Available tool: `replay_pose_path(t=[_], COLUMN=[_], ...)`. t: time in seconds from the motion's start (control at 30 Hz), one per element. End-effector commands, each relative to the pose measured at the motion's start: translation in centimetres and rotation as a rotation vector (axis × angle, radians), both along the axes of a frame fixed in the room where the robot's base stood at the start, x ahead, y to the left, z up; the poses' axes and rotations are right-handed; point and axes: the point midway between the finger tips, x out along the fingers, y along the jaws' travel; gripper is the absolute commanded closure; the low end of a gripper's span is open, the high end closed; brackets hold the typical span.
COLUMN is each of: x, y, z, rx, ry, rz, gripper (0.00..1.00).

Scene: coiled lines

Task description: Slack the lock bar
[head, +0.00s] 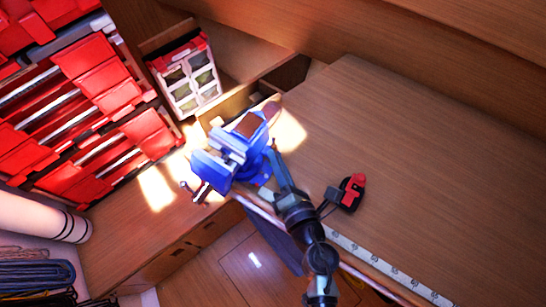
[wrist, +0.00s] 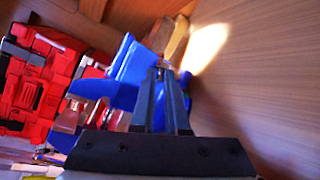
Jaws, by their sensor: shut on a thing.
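A blue bench vise (head: 222,165) with a brown top face stands at the bench corner. It also fills the middle of the wrist view (wrist: 130,65). My gripper (head: 271,157) reaches the vise's right side, low down near its base. In the wrist view my gripper's two dark fingers (wrist: 163,70) are close together against the blue body, shut on a small part. That part, taken as the lock bar, is hidden by the fingers. A separate handle (head: 196,190) sticks out at the vise's front left.
Red bins (head: 90,110) stand at the left, and a red-topped organizer (head: 187,77) stands behind the vise. A metal rule (head: 375,262) runs along the bench edge.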

Motion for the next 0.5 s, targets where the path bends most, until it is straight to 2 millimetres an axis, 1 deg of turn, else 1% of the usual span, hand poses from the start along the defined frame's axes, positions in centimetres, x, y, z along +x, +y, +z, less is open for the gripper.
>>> replay_pose_path(t=[0.03, 0.2, 0.5], x=[0.26, 0.41, 0.57], y=[-0.06, -0.44, -0.87], z=[0.32, 0.16, 0.15], rx=[0.002, 0.004, 0.004], ry=[-0.006, -0.006, -0.008], rz=[0.042, 0.167, 0.308], gripper=[1.0, 1.0, 1.0])
